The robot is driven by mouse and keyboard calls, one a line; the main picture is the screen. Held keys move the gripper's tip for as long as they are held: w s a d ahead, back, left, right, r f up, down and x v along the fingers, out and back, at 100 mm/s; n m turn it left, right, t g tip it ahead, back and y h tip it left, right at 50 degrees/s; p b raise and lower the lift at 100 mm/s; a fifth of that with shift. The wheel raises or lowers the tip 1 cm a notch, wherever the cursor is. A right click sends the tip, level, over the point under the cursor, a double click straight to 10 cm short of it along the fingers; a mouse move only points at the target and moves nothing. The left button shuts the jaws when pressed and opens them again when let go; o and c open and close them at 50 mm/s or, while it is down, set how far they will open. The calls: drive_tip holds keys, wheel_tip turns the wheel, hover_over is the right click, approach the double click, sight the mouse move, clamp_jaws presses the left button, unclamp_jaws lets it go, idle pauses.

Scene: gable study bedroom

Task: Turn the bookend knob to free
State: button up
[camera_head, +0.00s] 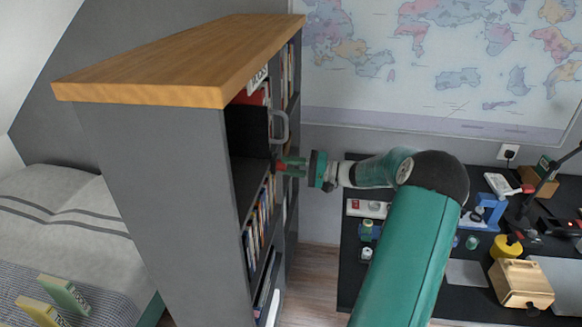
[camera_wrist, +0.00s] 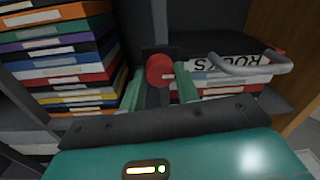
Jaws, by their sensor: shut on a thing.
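The bookend knob is a red round knob (camera_wrist: 160,70) on a dark bracket, the bookend (camera_wrist: 155,52). It shows in the middle of the wrist view, between my two green fingers. In the head view the red knob (camera_head: 280,166) is small, at the open front of the shelf unit. My gripper (camera_wrist: 159,88) is shut on the knob, one finger at each side. In the head view my gripper (camera_head: 291,166) reaches the shelf from the right. The knob's marks, if any, cannot be made out.
A grey metal handle (camera_wrist: 250,65) sticks out close by, beside a book labelled ROCKS (camera_wrist: 235,66). Several books (camera_wrist: 65,60) fill the left of the wrist view. The shelf unit (camera_head: 165,170) has a wooden top. A cluttered black desk (camera_head: 400,285) stands right.

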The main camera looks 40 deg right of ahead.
drive_tip(key=shift+n, duration=0.3)
drive_tip(key=o, duration=1)
drive_tip(key=shift+c, duration=0.2)
drive_tip(key=shift+s+d, duration=0.1)
drive_tip(key=v, duration=1.3)
drive_tip(key=shift+s, duration=0.3)
drive_tip(key=shift+d, duration=0.15)
